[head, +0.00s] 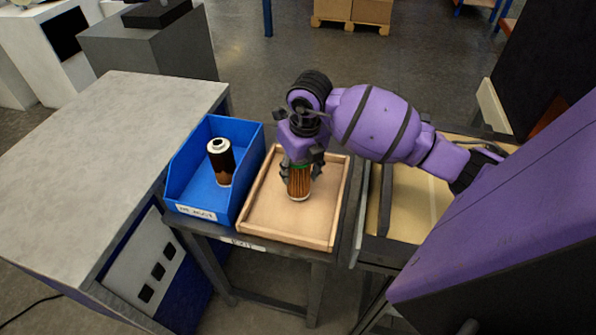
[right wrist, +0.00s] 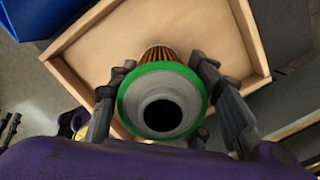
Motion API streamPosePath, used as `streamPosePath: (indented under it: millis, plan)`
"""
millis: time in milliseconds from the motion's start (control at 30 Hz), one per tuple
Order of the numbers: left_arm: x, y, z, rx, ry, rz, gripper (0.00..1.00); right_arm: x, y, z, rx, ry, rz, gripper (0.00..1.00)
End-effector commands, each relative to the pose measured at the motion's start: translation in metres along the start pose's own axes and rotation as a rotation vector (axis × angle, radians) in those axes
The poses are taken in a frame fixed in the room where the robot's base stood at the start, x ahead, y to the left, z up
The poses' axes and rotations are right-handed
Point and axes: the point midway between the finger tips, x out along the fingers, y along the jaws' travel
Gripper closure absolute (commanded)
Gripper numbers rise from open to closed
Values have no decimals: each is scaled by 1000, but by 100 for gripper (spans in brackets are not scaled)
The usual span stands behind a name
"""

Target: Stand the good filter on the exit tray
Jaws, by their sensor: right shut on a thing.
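The good filter (head: 298,185) is a cartridge with orange-brown pleats and a green band at its top. My right gripper (head: 301,166) is shut around its upper end, and the filter is upright over the wooden exit tray (head: 266,218). I cannot tell whether its base touches the tray floor. In the right wrist view the filter's green ring and grey end cap (right wrist: 163,103) face the camera, with a finger of the gripper (right wrist: 163,95) on each side. The tray (right wrist: 90,55) lies below. My left gripper is not in view.
A blue bin (head: 190,180) left of the tray holds a dark brown filter with a white top (head: 220,160), standing. A grey-topped cabinet (head: 110,150) is at the left. The tray floor around the held filter is bare, with raised wooden rims.

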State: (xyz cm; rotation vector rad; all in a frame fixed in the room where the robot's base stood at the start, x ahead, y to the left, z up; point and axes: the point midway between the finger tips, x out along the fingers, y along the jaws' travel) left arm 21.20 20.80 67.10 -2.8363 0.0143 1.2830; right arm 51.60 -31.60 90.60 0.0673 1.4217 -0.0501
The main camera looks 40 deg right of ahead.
Motion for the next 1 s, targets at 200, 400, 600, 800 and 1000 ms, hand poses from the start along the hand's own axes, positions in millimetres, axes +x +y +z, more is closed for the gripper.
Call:
streamPosePath:
  millis: [200,400,600,800,1000]
  plan:
    - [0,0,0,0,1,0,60,9,-1,-1,0,-2,-1,84]
    - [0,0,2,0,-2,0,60,12,-1,-2,1,-1,-1,84]
    - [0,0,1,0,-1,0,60,12,-1,-2,1,-2,-1,37]
    - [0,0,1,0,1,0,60,12,-1,-2,1,-2,-1,36]
    - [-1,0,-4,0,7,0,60,6,0,0,1,-4,0,36]
